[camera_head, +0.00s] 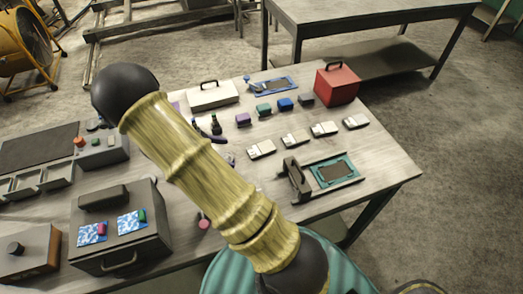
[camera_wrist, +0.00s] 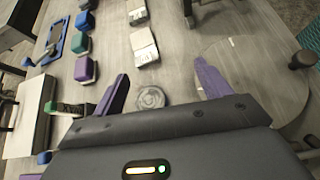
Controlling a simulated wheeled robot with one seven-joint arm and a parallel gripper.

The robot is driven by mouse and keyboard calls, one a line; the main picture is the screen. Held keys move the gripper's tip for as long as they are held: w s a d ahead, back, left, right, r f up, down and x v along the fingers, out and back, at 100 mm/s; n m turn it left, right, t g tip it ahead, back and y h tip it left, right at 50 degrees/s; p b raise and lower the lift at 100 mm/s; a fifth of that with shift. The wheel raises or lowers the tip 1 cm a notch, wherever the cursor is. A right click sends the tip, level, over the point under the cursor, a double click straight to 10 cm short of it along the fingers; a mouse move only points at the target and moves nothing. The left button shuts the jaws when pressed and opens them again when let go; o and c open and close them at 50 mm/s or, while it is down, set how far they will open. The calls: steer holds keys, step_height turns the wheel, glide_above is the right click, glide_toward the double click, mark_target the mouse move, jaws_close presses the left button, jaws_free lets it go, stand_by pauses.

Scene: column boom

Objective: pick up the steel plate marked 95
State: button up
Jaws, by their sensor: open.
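In the wrist view, my gripper (camera_wrist: 163,78) is open, with its two purple fingers spread wide and nothing between them that I can see held. A round grey metal-looking disc (camera_wrist: 151,98) lies on the table below, between the fingers. Several pale plate-like pieces with dark marks stand in a row in the head view, the nearest (camera_head: 262,149) just right of my arm. Two of them show ahead of the fingers in the wrist view, the closer one (camera_wrist: 144,47). No number 95 is legible on anything, so I cannot tell which is the marked plate.
Small coloured blocks (camera_head: 285,104) stand behind the pale row. A red box (camera_head: 337,84) and white case (camera_head: 213,95) stand farther back. A teal-framed fixture (camera_head: 333,171) lies at the right, a grey box (camera_head: 121,232) at the left. My arm hides the middle of the table.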

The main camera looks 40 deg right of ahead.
steer(key=w+n+h, duration=0.1)
steer(key=w+f+n+h, duration=0.1)
steer(key=shift+w+t, duration=0.35)
steer(key=shift+t, duration=0.05)
steer(key=shift+s+d+f, duration=0.1)
steer(key=shift+s+d, duration=0.05)
steer(key=shift+d, duration=0.35)
steer(key=p, duration=0.3)
glide_toward(268, 146)
steer(key=x, duration=0.2)
steer(key=shift+s+d, duration=0.1)
steer(key=shift+d, duration=0.45)
steer(key=shift+p+x, duration=1)
steer(key=shift+x, duration=1.65)
steer(key=shift+f, duration=0.2)
